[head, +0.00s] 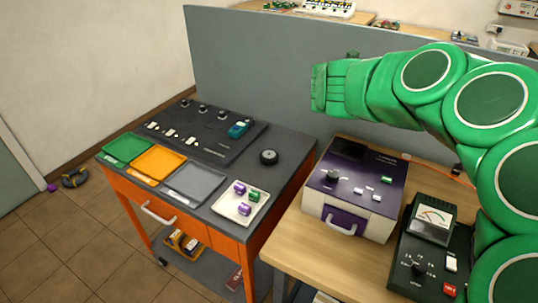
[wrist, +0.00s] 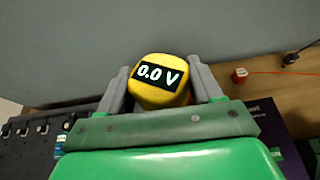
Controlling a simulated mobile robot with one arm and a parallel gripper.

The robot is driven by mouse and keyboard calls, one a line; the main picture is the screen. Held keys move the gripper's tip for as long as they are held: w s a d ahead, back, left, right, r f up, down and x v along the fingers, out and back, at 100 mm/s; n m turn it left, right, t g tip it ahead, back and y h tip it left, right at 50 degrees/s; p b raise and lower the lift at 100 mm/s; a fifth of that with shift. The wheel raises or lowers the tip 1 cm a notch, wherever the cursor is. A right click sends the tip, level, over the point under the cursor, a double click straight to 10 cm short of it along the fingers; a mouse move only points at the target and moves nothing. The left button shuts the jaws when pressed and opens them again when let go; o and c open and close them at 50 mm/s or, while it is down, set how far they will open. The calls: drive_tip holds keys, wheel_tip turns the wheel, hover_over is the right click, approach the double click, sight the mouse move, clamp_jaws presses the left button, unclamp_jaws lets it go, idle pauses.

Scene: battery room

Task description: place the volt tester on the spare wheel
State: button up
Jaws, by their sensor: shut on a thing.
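The volt tester (wrist: 160,88) is yellow with a dark display reading 0.0 V. In the wrist view it sits between the two grey fingers of my gripper (wrist: 162,90), which is shut on it. In the head view my green arm reaches in from the right, above the purple-topped box; the fingers and tester cannot be made out there. The spare wheel (head: 269,157) is a small black wheel lying on the dark top of the orange cart (head: 290,182), left of and below my arm's end. It does not show in the wrist view.
A black panel (head: 205,146) with knobs and a teal device (head: 239,129) lies behind green, orange and grey trays. A white tray (head: 224,207) holds purple and green pieces. The purple-topped box (head: 356,181) and an analog meter (head: 432,219) stand on the wooden bench. A grey partition (head: 260,75) rises behind.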

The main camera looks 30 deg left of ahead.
drive_tip(key=s+a+m+h, duration=0.2)
drive_tip(key=s+a, duration=0.9)
drive_tip(key=s, duration=0.4)
drive_tip(key=shift+a+f+h, duration=0.2)
drive_tip(key=shift+a+h, duration=0.1)
drive_tip(key=shift+a, duration=0.1)
drive_tip(key=shift+s+a+m, duration=0.15)
drive_tip(key=shift+s+a, duration=0.15)
drive_tip(key=shift+s, duration=0.35)
drive_tip(key=shift+s+a+m, duration=0.15)
drive_tip(key=shift+s+a, duration=0.1)
drive_tip(key=shift+s, duration=0.4)
hover_over(269, 154)
drive_tip(key=shift+g, duration=0.3)
drive_tip(key=shift+s+d+f, duration=0.1)
drive_tip(key=shift+f, duration=5)
drive_tip(key=shift+s+d+f, duration=0.1)
drive_tip(key=shift+f, duration=4.95)
drive_tip(key=shift+w, duration=0.1)
drive_tip(key=shift+w+a+f, duration=0.2)
drive_tip(key=shift+f, duration=1.65)
